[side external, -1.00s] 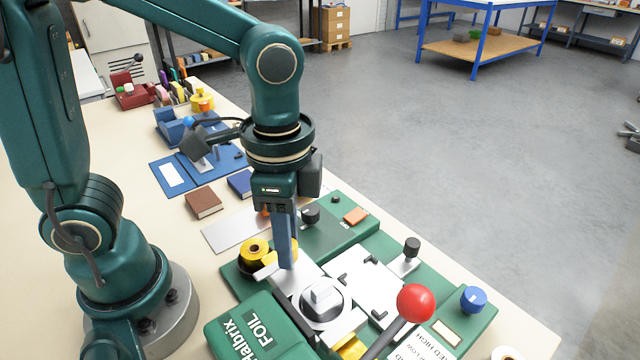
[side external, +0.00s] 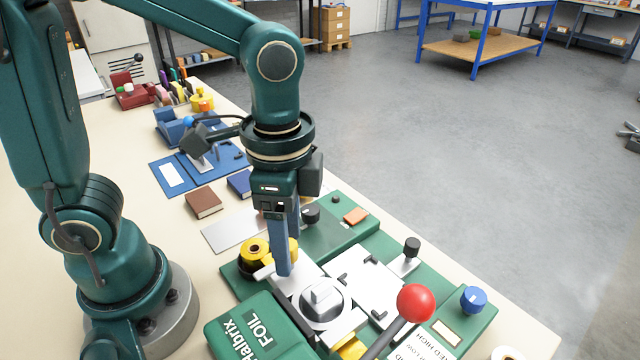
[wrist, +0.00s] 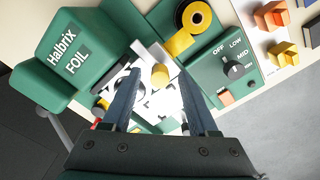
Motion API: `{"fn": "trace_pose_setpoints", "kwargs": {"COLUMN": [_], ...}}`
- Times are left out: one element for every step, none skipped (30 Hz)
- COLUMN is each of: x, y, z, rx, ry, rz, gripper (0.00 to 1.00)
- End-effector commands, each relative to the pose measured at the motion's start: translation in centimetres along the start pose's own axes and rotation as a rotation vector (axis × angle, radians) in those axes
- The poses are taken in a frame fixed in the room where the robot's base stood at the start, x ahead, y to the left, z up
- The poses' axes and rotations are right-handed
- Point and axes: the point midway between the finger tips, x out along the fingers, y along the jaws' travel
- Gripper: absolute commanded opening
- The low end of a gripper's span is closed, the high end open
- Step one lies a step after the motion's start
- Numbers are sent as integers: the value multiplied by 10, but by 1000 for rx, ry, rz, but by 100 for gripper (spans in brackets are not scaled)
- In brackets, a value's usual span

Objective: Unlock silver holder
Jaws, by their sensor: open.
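The silver holder (side external: 322,304) is a bright metal plate with a round disc and a raised grip on top, set in a green foil machine (side external: 246,326) at the bench front. In the wrist view, pale metal parts (wrist: 160,101) show between the fingers, bright and partly hidden. My gripper (side external: 285,273) points down just left of and behind the disc, its tips close to the plate's far left end. It is open; in the wrist view the two fingers (wrist: 159,72) stand apart with a short yellow cylinder seen between their tips. I cannot tell whether the fingers touch anything.
A yellow foil roll (side external: 255,251) is close beside the fingers. A lever with a red ball (side external: 416,303) rises at the front right. A black knob (side external: 412,246) and blue knob (side external: 474,299) stand to the right. A black heat dial (wrist: 234,69) is on the green panel.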

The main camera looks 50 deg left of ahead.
Motion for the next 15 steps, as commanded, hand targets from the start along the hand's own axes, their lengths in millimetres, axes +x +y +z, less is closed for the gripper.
{"fn": "trace_pose_setpoints", "kwargs": {"x": [-4,-7,-11,-15,-19,-25,-29,-32,-37,-40,-42,-45,-47,-48,-49], "y": [0,0,-1,-1,-1,0,-1,-1,-1,-1,0,0,0,0,0], "z": [-1,-1,-1,-1,-1,-1,-1,-1,-1,-1,-1,-1,-1,0,0], "rx": [0,0,0,0,0,0,0,0,0,0,0,0,0,0,0], "ry": [4,4,6,6,6,6,7,6,6,6,5,5,3,3,3], "rz": [-2,-2,-3,-3,-3,-3,-4,-3,-3,-3,-2,-2,-2,-1,-1], "gripper": [60,60,60,60,60,60,60,60,60,60,60,60,60,60,60]}}
